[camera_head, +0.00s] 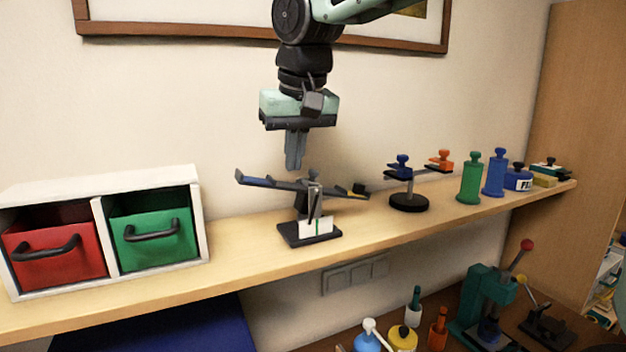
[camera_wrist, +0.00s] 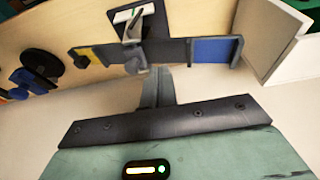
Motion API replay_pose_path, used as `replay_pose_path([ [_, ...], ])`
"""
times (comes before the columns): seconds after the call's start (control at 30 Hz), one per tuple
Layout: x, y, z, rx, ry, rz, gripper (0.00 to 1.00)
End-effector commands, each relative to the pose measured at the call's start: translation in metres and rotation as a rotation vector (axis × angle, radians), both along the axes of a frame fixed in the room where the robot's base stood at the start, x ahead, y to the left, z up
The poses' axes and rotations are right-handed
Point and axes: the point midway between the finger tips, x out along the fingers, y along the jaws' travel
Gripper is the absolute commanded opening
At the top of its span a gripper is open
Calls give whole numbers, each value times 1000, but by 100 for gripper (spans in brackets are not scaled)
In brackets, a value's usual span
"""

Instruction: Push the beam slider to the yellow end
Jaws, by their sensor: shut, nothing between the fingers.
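The beam (camera_head: 272,182) sits on a dark stand on the shelf, its blue end at left and its yellow end (camera_head: 347,190) at right, the yellow side lower. In the wrist view the beam (camera_wrist: 174,53) has yellow at left and blue at right. A grey knobbed piece (camera_wrist: 135,66) stands near mid-beam; it also shows in the head view (camera_head: 313,175). A small dark block (camera_head: 361,188) is at the yellow end. I cannot tell for certain which is the slider. My gripper (camera_head: 295,166) is shut and empty, pointing down at mid-beam, just blue-side of the knob; contact is unclear.
A white cabinet (camera_head: 98,200) with red and green drawers stands at left. A round-based stand (camera_head: 409,202) with blue and orange knobs is right of the beam. Green (camera_head: 470,178) and blue (camera_head: 495,172) weights stand farther right. The shelf front (camera_head: 250,262) is clear.

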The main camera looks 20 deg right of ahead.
Motion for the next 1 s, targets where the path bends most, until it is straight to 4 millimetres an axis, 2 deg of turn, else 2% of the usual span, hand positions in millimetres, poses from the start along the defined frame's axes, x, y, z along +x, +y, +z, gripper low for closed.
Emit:
replay_pose_path([
  [0.63, 0, 0, -20, 0, 0, 0, 0],
  [1.0, 0, -2, -22, 0, 0, 0, 0],
])
